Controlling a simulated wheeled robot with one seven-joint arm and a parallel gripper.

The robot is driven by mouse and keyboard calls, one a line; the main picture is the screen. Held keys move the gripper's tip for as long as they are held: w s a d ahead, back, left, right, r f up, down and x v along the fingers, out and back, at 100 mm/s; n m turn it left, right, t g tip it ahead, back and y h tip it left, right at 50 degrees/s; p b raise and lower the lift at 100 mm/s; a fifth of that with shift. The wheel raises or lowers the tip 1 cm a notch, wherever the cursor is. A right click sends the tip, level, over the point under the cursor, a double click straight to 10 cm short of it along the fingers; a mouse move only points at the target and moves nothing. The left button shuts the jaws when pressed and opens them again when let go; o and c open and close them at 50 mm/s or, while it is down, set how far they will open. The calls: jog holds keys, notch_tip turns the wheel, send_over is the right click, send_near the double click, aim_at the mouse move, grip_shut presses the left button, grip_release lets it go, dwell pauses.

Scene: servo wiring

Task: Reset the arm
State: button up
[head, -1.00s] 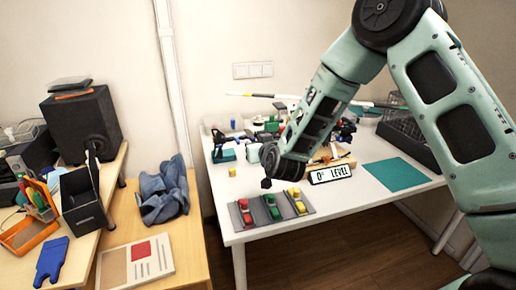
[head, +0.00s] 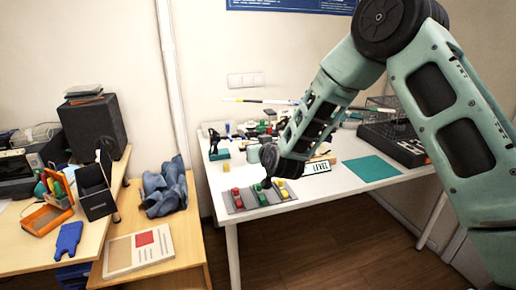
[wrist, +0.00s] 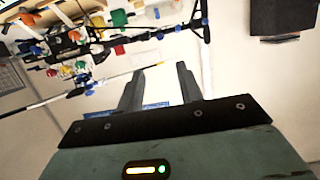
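My arm reaches down from the upper right in the head view. My gripper (head: 266,183) is small and dark there, over the grey tray with several coloured pieces (head: 236,207), and its fingers are hard to make out. In the wrist view my gripper (wrist: 158,78) shows two fingers standing apart with nothing between them.
The white table (head: 340,184) carries a teal mat (head: 371,168), a dark crate (head: 396,142) and clutter at the back.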

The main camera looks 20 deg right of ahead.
jog(key=s+a+r+n+g+y, duration=0.1)
jog(key=s+a+n+g+y, duration=0.2)
jog(key=s+a, duration=0.6)
jog(key=s+a+r+n+g+y, duration=0.15)
jog(key=s+a+g, duration=0.35)
jog(key=s, duration=0.8)
jog(key=s+d+n+g+h, duration=0.1)
jog(key=s+d+g+h, duration=0.1)
jog(key=s, duration=1)
jog(key=s+d+n+g+h, duration=0.2)
jog(key=s+g, duration=0.3)
jog(key=s, duration=0.7)
jog(key=shift+s+d+r, duration=0.15)
jog(key=shift+d+r, duration=0.1)
jog(key=shift+d, duration=0.65)
